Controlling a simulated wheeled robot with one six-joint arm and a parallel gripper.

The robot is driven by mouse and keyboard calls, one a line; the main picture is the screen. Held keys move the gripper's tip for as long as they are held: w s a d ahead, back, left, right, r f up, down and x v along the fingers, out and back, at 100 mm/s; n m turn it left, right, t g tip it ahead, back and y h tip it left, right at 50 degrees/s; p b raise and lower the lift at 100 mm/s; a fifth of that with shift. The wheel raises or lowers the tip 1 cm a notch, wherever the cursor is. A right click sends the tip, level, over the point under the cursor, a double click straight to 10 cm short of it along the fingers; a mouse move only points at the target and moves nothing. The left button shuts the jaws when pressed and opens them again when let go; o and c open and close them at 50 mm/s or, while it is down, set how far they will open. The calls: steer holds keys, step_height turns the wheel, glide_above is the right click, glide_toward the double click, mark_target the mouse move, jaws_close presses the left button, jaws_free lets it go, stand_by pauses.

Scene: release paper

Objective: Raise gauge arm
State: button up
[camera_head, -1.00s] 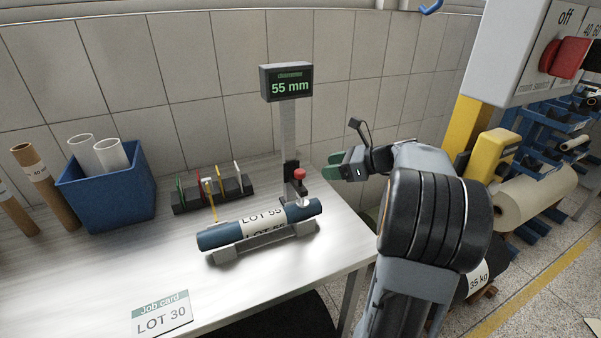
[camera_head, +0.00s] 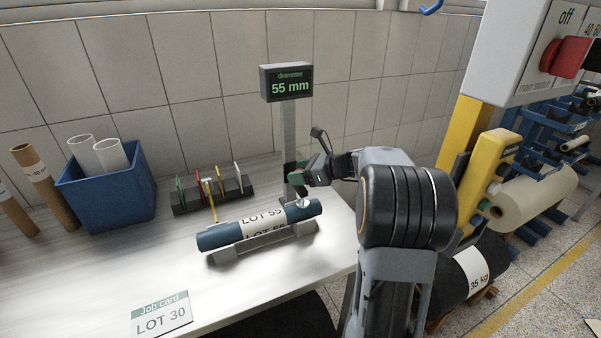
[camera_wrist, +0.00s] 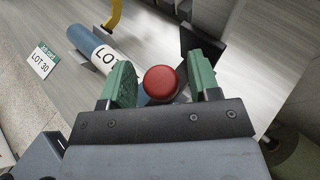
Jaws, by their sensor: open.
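The gauge stands on the bench, its display (camera_head: 287,83) reading 55 mm on a grey post (camera_head: 288,130). The gauge arm is low, its foot at the right end of the blue roll marked LOT 55 (camera_head: 218,238), which lies on a grey cradle (camera_head: 262,243). The arm's red knob (camera_wrist: 162,82) shows in the wrist view between the two green fingers of my gripper (camera_wrist: 163,84). The fingers are open, with a gap visible on the knob's right side. In the head view my gripper (camera_head: 300,181) is at the post and hides the knob.
A job card (camera_head: 162,314) reading LOT 30 lies at the bench front. A blue bin (camera_head: 105,190) with white tubes and a rack of coloured tags (camera_head: 215,196) stand further left. A grey panel with a red switch (camera_head: 565,57) hangs at upper right.

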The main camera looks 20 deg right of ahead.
jaws_close()
step_height(320, 180, up, 14)
steer(key=p, duration=1.1)
steer(key=shift+c, duration=1.5)
jaws_free()
steer(key=shift+w+r, duration=0.1)
steer(key=o, duration=0.3)
steer(key=shift+f, duration=0.2)
steer(key=v, duration=0.7)
steer(key=shift+s+d+b, duration=0.2)
steer(key=shift+s+b, duration=0.05)
steer(key=shift+b, duration=0.05)
steer(key=shift+r, duration=0.15)
